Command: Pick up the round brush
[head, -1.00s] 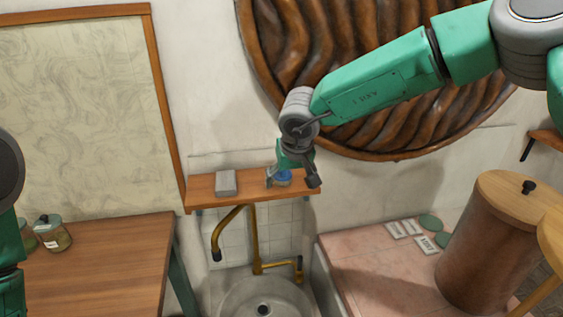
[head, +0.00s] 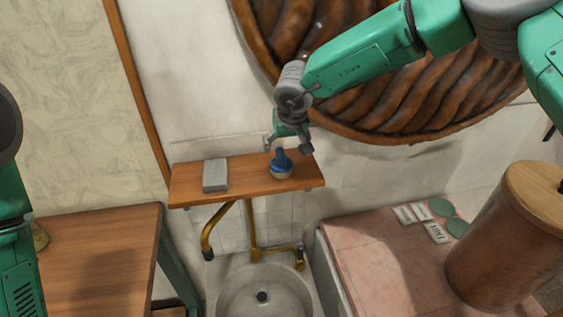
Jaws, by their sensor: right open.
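The round brush (head: 281,165) has a blue knob-like handle and a pale base. It stands upright on the small wooden shelf (head: 245,186) above the sink.
A grey block (head: 215,175) lies on the shelf left of the brush. Below are a brass tap (head: 251,225) and a round sink (head: 263,290). A wooden table (head: 95,262) stands at left. A large brown canister (head: 505,240) stands on the pink tiled counter (head: 365,255) at right.

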